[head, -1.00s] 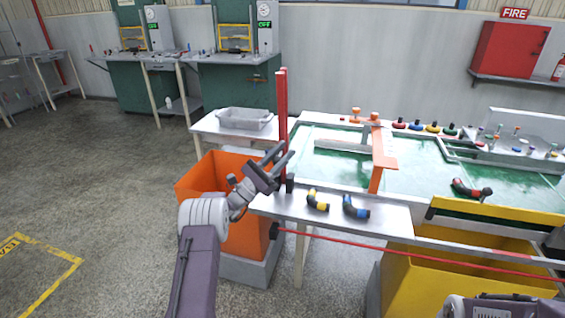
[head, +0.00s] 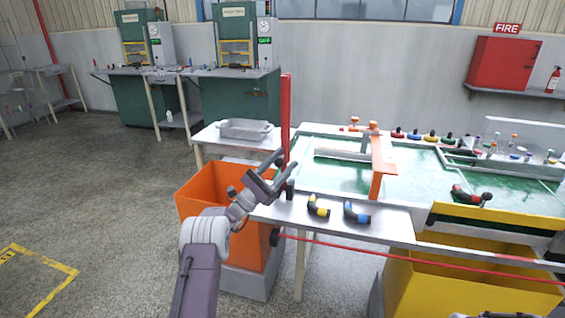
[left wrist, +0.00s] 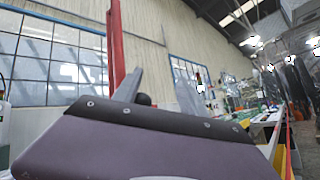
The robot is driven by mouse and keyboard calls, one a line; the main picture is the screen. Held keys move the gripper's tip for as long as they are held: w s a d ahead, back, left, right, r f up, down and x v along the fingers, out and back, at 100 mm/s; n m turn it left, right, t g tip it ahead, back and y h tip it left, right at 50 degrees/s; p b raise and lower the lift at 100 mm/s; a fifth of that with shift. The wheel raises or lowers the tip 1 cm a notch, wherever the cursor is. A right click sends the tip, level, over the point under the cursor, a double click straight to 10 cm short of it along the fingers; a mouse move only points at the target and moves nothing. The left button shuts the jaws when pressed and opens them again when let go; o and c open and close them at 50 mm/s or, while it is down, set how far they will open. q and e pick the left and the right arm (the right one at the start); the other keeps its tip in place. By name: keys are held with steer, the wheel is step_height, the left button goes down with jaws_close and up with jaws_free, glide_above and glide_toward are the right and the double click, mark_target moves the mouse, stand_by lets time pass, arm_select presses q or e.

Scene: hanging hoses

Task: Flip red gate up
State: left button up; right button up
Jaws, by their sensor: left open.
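A tall red bar (head: 286,120) stands upright at the left end of the work table; it also rises behind my fingers in the left wrist view (left wrist: 116,45). A thin red rail (head: 400,254) runs level along the table's front, from a dark block at the left. I cannot tell which of these is the red gate. My left gripper (head: 281,166) is open and empty, close to the lower part of the upright bar. I cannot tell whether it touches the bar.
An orange bin (head: 205,185) stands below my left forearm. A yellow bin (head: 460,290) stands at the front right. Yellow and blue banded hoses (head: 318,206) (head: 356,211) lie on the table's front ledge. An orange bracket (head: 382,165) rises above the green bed.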

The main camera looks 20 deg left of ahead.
arm_select(q)
steer(key=shift+w+a+f, duration=0.1)
steer(key=shift+w+f, duration=0.1)
steer(key=shift+f, duration=0.15)
